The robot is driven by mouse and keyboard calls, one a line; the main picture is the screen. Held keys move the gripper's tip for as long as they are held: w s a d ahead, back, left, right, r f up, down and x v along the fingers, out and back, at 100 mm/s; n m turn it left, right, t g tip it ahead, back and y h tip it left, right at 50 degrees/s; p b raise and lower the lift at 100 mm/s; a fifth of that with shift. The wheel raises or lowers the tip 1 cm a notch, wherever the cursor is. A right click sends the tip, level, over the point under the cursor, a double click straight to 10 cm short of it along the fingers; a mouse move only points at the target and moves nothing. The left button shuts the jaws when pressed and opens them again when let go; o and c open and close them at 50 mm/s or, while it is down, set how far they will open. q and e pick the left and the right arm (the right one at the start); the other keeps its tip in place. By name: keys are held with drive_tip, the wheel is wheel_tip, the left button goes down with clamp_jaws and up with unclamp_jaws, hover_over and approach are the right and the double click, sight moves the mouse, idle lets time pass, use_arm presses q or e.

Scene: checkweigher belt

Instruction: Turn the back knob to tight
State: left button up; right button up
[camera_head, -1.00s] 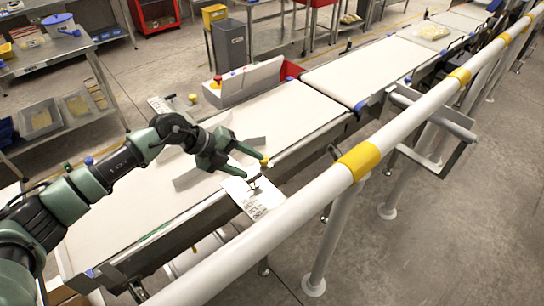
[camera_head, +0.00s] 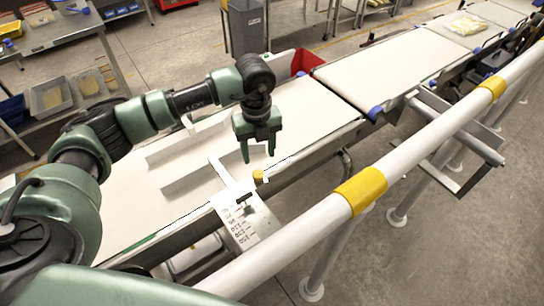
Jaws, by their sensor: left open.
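My left gripper (camera_head: 258,156) points down over the near half of the white conveyor belt (camera_head: 310,108), open, with nothing seen between its fingers. A small yellow knob (camera_head: 258,176) stands at the belt's near edge, just below the fingertips in the picture. I cannot tell how far apart they are. Beside it a white scale plate (camera_head: 246,228) with printed numbers sticks out over the near edge. White guide rails (camera_head: 185,177) lie along the belt. The back knob is not visible; my left arm and gripper cover much of the far edge. My right gripper is not in view.
A thick white railing with yellow bands (camera_head: 362,190) runs diagonally in front of the belt. A bagged product (camera_head: 468,25) lies on the far belt. Trays (camera_head: 48,97) stand on a side bench at left.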

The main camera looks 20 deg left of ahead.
sight(258, 173)
use_arm(q)
drive_tip(key=shift+s+f, duration=0.2)
drive_tip(key=shift+f, duration=0.15)
drive_tip(key=f+p, duration=0.1)
drive_tip(key=f, duration=0.1)
drive_tip(key=s+f+p, duration=0.1)
drive_tip(key=f, duration=0.1)
drive_tip(key=shift+s+f, duration=0.1)
drive_tip(key=shift+f, duration=0.2)
drive_tip(key=shift+w+f, duration=0.2)
drive_tip(key=shift+f, duration=0.65)
drive_tip(key=c, duration=0.9)
clamp_jaws()
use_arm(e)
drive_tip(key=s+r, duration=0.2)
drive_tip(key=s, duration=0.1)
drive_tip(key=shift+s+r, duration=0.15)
